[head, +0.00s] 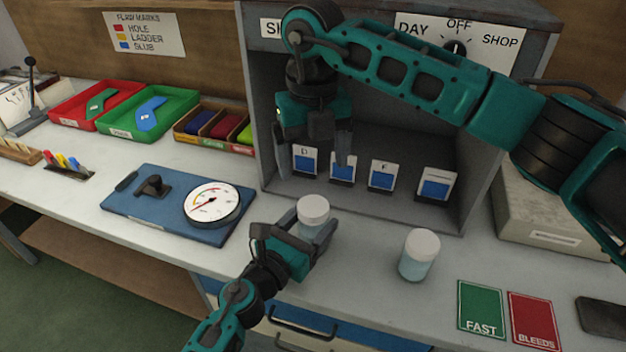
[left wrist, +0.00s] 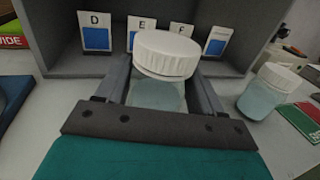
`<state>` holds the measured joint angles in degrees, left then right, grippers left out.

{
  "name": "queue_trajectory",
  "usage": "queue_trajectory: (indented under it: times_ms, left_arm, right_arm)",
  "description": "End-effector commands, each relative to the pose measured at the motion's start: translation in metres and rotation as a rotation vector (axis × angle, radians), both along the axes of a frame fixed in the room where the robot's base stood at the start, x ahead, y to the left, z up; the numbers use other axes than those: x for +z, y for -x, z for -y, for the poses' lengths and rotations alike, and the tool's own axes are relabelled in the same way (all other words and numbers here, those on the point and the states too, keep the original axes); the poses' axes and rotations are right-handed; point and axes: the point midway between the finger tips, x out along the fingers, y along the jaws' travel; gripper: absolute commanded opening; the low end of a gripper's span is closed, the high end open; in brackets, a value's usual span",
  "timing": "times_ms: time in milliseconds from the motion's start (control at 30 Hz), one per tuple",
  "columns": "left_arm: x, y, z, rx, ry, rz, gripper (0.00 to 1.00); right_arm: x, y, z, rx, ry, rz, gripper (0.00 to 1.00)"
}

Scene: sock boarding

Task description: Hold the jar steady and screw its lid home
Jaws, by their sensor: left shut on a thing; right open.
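A jar (head: 309,231) of pale blue contents stands near the front of the bench, with a ribbed white lid (head: 313,208) on top. In the left wrist view, the jar (left wrist: 158,95) is between the two fingers and the lid (left wrist: 166,55) sits above them. I cannot tell how tightly the lid is seated. My left gripper (head: 308,243) is shut on the jar body, below the lid. My right gripper (head: 315,160) is open and empty, above and behind the jar, in front of the grey booth. A second, similar lidded jar (head: 417,257) stands apart to the right.
The grey booth (head: 385,225) holds several cards with blue swatches. A blue board (head: 130,205) with a dial gauge (head: 211,204) lies left of the jar. Green (head: 482,310) and red (head: 533,320) cards lie at the right. The bench between the two jars is clear.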

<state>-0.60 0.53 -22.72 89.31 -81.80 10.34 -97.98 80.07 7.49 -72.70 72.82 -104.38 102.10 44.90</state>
Motion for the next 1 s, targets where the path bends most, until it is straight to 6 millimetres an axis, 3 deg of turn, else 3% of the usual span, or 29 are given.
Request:
queue_trajectory:
  times_ms: [200,500,533,833,1000]
  left_arm:
    - [0.0,0.0,0.0,-0.001,0.0,-0.001,0.0]
    - [0.0,0.0,0.0,-0.001,0.0,-0.001,0.0]
    - [0.0,0.0,0.0,-0.001,0.0,-0.001,0.69]
    - [0.0,0.0,0.0,0.0,0.0,0.0,0.97]
    - [0.0,0.0,0.0,0.0,0.0,0.0,0.97]
  right_arm:
    - [0.022,0.0,0.0,-0.001,0.0,0.0,0.89]
    - [0.024,0.0,0.0,-0.001,-0.001,-0.001,0.89]
    - [0.024,0.0,0.0,0.0,-0.001,-0.001,0.89]
    - [0.024,0.0,0.0,0.0,-0.001,-0.001,0.89]
    - [0.024,0.0,0.0,0.0,-0.001,-0.001,0.89]
